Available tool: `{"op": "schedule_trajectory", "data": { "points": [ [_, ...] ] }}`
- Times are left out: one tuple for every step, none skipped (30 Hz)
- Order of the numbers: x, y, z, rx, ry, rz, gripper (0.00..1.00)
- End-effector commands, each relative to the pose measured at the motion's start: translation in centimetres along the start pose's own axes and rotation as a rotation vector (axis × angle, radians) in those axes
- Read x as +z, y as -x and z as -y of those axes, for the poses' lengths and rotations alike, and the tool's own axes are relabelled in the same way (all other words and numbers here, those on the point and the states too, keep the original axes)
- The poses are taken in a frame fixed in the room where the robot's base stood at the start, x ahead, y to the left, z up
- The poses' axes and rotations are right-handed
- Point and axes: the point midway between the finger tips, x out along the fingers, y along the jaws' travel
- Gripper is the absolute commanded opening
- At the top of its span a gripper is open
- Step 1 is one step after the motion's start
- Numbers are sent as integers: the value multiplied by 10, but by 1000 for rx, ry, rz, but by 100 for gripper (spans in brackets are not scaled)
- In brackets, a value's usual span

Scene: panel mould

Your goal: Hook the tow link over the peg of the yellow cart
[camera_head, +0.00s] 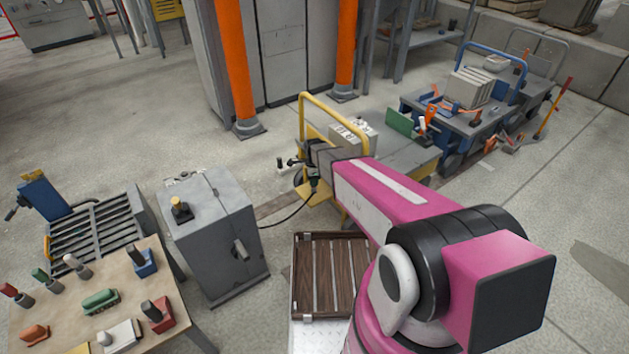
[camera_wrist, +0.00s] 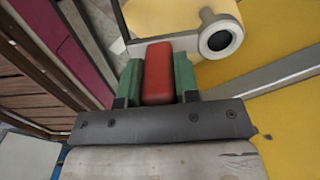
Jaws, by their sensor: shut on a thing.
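The yellow cart (camera_head: 408,158), with its yellow hoop handle, stands in the middle of the head view. Its yellow surface (camera_wrist: 286,115) fills the right of the wrist view. My gripper (camera_wrist: 157,82) is shut on the red grip (camera_wrist: 158,75) of the tow link, between its green fingers. A pale bar of the link (camera_wrist: 150,46) shows just beyond the grip. A pale round part with a dark centre (camera_wrist: 221,38), perhaps the peg, is right of that bar. I cannot tell whether the link is around it or beside it. In the head view, my wrist hides the link and peg.
A grey cabinet (camera_head: 212,235) with a cable stands left of the cart. A brown slatted tray (camera_head: 331,250) lies nearer. A workbench (camera_head: 62,318) with several tools is at lower left. A blue-handled cart (camera_head: 470,122) stands behind right. Open floor lies at right.

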Motion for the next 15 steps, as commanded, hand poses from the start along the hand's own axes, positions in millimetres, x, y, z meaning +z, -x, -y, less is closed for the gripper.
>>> {"op": "schedule_trajectory", "data": {
  "points": [
    [0,0,0,0,0,0,0],
    [0,0,0,0,0,0,0],
    [0,0,0,0,0,0,0],
    [0,-1,0,0,0,0,0],
    [0,-1,0,0,0,0,0],
    [0,-2,0,0,0,0,0],
    [0,-2,0,0,0,0,0],
    [0,-3,0,0,0,0,0],
    [0,-4,0,0,0,0,0],
    [0,-4,0,0,0,0,0],
    [0,-5,0,0,0,0,0],
    [0,-6,0,0,0,0,0],
    [0,-7,0,0,0,0,0],
    [0,-7,0,0,0,0,0],
    [0,-8,0,0,0,0,0]
  ]
}}
